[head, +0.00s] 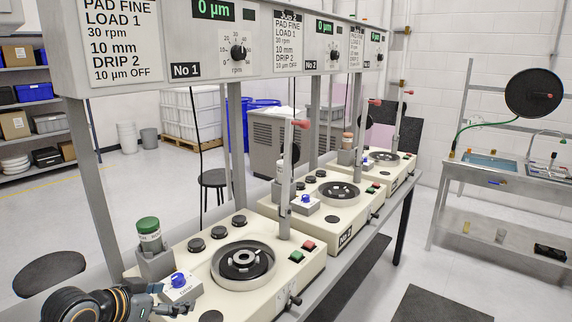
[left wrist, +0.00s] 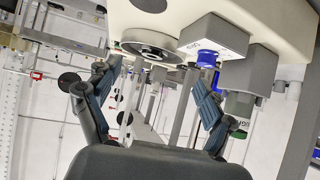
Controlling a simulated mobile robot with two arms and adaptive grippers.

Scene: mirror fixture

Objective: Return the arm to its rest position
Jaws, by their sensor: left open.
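My left gripper (head: 168,300) comes in at the lower left of the head view, close to the front left corner of the nearest polishing machine (head: 300,268). In the left wrist view its two fingers (left wrist: 155,92) are spread apart with nothing between them. Beside it in the head view is a small white box with a blue knob (head: 179,280); the knob also shows in the left wrist view (left wrist: 207,58). I cannot tell if the gripper touches the box. My right gripper is in neither view.
A green-capped bottle (head: 149,236) stands in a grey holder behind the gripper. The machine's round plate (head: 243,265) lies to the right. A grey post (head: 93,180) rises at the left, and a dark stool (head: 48,273) stands by it. Open floor lies farther left.

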